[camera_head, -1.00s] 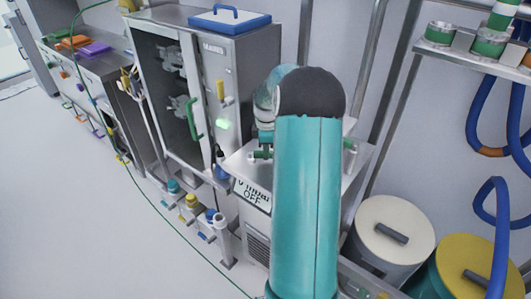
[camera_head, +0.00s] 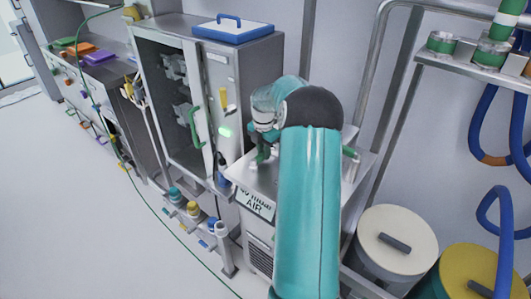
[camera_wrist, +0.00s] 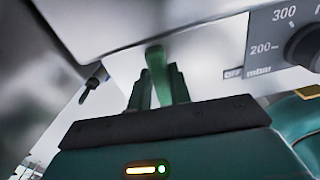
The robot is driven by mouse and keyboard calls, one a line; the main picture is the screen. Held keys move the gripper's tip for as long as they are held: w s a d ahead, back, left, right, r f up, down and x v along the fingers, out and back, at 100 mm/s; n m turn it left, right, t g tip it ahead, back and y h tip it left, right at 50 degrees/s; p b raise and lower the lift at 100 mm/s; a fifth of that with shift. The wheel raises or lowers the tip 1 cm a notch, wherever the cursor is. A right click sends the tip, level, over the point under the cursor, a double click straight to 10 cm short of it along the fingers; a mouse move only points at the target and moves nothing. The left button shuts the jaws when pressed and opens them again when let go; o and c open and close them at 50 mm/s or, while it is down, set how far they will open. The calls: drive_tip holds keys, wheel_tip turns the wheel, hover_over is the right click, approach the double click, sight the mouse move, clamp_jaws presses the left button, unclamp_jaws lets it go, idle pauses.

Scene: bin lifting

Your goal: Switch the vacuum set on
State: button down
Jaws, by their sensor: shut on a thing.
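The vacuum set (camera_head: 258,180) is a grey metal unit right of the cabinet, partly hidden behind my arm. Its white sign (camera_head: 256,203) shows a blurred number with "mbar" and "AIR" below. In the wrist view, my gripper (camera_wrist: 159,85) is shut on a green lever (camera_wrist: 156,62) under the unit's pale panel, one dark finger on each side. The lever also shows in the head view (camera_head: 262,153), standing roughly upright. A black dial (camera_wrist: 304,47) with "200" and "300" is right of the lever.
A glass-doored cabinet (camera_head: 205,85) with another green handle (camera_head: 196,126) and a blue-rimmed lid on top stands at left. Capped bottles (camera_head: 193,208) stand low in front. Lidded drums (camera_head: 396,240) are at right.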

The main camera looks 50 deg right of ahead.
sight(262, 152)
drive_tip(key=shift+w+n, duration=0.25)
drive_tip(key=shift+n, duration=0.25)
drive_tip(key=c, duration=1.3)
unclamp_jaws()
drive_tip(key=shift+r, duration=0.1)
wheel_tip(262, 152, up, 14)
drive_tip(key=shift+f, duration=0.15)
